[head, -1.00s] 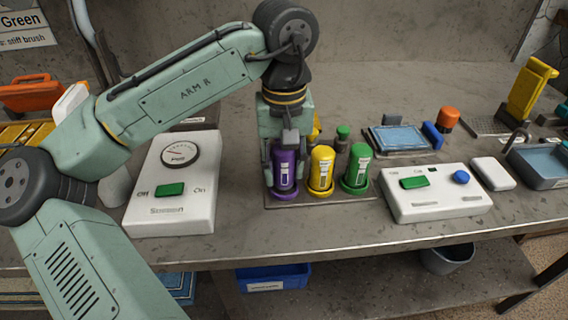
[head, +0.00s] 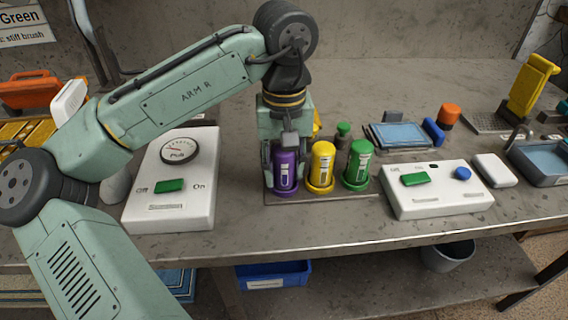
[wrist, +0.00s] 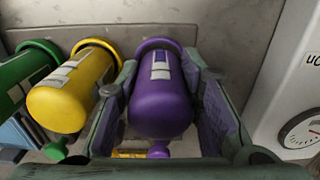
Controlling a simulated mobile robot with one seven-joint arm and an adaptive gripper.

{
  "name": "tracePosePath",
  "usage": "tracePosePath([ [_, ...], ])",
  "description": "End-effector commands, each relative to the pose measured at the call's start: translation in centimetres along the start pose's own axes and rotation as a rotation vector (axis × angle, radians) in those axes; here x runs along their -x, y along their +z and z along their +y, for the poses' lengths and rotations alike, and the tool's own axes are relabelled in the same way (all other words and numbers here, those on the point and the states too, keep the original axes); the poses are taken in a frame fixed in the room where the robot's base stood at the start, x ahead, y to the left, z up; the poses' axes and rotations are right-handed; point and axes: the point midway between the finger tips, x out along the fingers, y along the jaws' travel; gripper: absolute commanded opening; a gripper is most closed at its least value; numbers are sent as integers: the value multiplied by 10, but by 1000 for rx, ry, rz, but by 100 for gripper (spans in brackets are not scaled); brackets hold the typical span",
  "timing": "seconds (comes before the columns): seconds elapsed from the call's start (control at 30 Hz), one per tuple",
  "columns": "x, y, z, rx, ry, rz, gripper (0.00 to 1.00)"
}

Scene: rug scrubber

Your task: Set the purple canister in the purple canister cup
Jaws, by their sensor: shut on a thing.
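The purple canister (head: 286,168) stands upright at the left end of a row of canisters on the bench. Its base is in the purple canister cup (head: 285,191), of which only a rim shows around the bottom. My gripper (head: 284,150) comes down from above with its fingers on both sides of the canister. In the wrist view the purple canister (wrist: 160,100) lies between the two finger pads, and the purple cup rim (wrist: 160,44) shows at its far end. My gripper is shut on the canister.
A yellow canister (head: 322,165) stands close to the right of the purple one, with a green canister (head: 358,163) beyond it. A white box with a dial (head: 178,190) is to the left. A white control box (head: 436,190) is to the right.

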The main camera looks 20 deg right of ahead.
Motion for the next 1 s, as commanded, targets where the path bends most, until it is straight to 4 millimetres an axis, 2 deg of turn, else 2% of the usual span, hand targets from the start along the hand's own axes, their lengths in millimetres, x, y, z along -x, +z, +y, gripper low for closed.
tracePosePath([
  [0.03, -1, 0, 0, 0, 0, 0, 9],
  [0.07, -1, 0, 0, 0, 0, 0, 35],
  [0.4, 0, 0, 0, 0, 0, 0, 57],
  [0.77, 4, 0, 0, 1, 0, 1, 57],
  [0.87, 16, -1, 0, 1, 0, 3, 57],
  [1.0, 44, -1, 1, 0, 1, 4, 57],
])
